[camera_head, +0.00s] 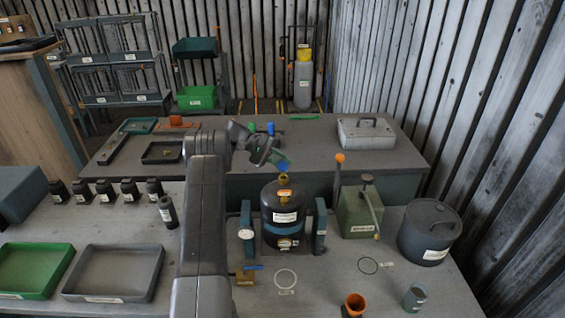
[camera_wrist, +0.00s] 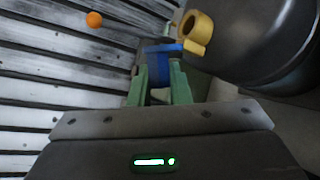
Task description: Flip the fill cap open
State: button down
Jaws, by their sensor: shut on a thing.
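The fill cap (camera_head: 283,166) is a small blue piece just above the brass-coloured neck (camera_head: 284,179) on top of the black, labelled housing (camera_head: 284,213). In the wrist view the blue cap (camera_wrist: 166,51) lies at the tips of my green fingers, beside the brass neck (camera_wrist: 197,32), whose round mouth shows. My gripper (camera_wrist: 158,72) is shut on the cap. In the head view my gripper (camera_head: 272,157) reaches in from the left, tilted, above the housing. The exact grip and the hinge are too small to tell.
Blue-green posts (camera_head: 246,235) flank the housing. An orange-knobbed lever (camera_head: 340,158) and a green box (camera_head: 360,212) stand to its right, then a dark lidded pot (camera_head: 430,232). Trays (camera_head: 115,272) lie at the left.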

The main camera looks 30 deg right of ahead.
jog(key=c, duration=1.3)
grip_release()
jog(key=shift+c, duration=0.2)
